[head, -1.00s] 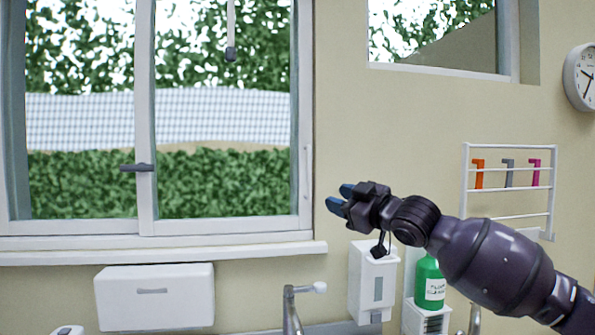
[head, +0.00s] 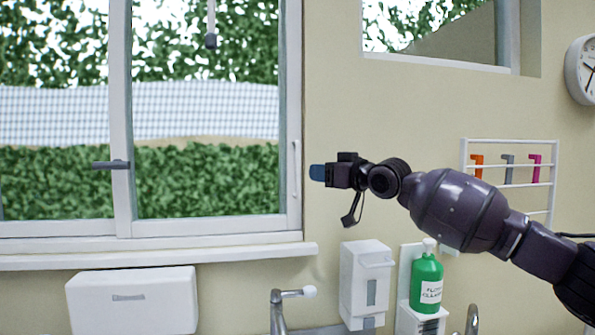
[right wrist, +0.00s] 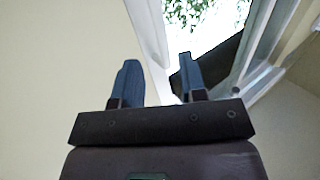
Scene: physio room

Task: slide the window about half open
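The window (head: 122,200) fills the left of the head view, with two white-framed panes side by side. A slim white vertical pull handle (head: 295,170) is on the right upright of the right pane, and a dark grey latch (head: 110,165) is on the middle upright. My right gripper (head: 317,172) points left, just right of the pull handle in the picture; its depth from it is unclear. In the right wrist view its two blue fingers (right wrist: 160,80) are apart, with a white upright edge visible beyond and between them. Nothing is held. My left gripper is not in view.
Below the sill (head: 160,254) are a white wall dispenser (head: 133,300), a tap (head: 280,305), a soap dispenser (head: 366,285) and a green bottle (head: 426,283). A white rack (head: 510,142) and a clock (head: 582,70) are at right.

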